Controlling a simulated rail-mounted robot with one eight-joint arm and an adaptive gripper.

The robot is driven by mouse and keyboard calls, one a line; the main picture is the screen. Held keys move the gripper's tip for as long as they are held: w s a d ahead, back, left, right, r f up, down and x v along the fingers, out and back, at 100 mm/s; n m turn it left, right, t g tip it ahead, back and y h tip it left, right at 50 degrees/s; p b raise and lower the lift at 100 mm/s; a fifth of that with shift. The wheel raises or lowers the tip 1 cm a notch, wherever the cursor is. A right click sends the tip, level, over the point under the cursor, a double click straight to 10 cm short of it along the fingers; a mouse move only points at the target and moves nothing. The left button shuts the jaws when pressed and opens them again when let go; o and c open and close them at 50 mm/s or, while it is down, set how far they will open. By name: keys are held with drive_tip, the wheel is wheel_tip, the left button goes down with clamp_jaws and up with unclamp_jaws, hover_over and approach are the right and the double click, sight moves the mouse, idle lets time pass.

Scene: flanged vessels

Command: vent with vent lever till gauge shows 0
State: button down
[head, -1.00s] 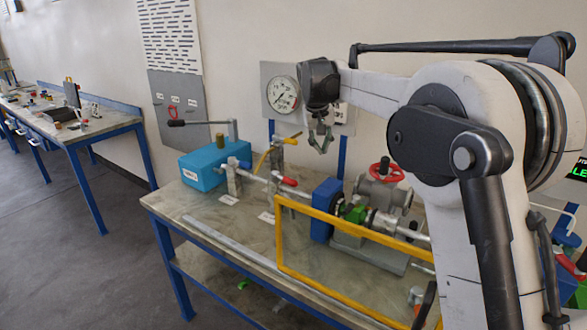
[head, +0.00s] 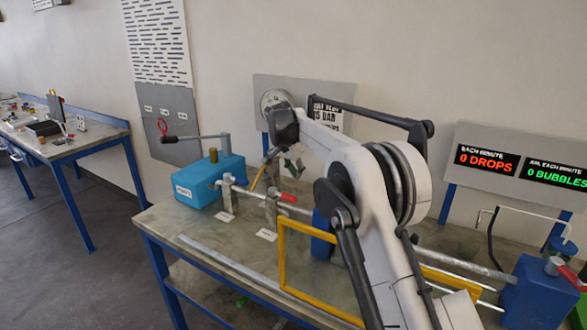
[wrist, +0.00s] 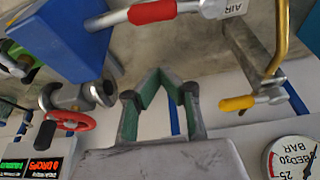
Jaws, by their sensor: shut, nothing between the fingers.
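My gripper (head: 292,166) hangs above the bench, in front of the gauge board. In the wrist view its green-padded fingertips (wrist: 158,73) meet and hold nothing. The round gauge (head: 275,100) is partly covered by my wrist in the head view. Part of it shows at the wrist view's lower right corner (wrist: 291,160); I cannot read its value. A lever with a yellow grip (head: 262,172) stands left of my gripper; its grip (wrist: 236,103) is apart from my fingers in the wrist view. A red-gripped lever (head: 289,198) is below my gripper, with its grip (wrist: 152,12) near an AIR tag.
A yellow frame (head: 282,255) rises at the front edge. Displays read 0 drops (head: 487,158) and 0 bubbles (head: 555,176).

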sight(284, 196)
wheel_tip(284, 196, down, 6)
drive_tip(key=s+a+p, duration=0.1)
drive_tip(key=shift+s, duration=0.4)
drive_tip(key=shift+d, duration=0.1)
idle(0.4)
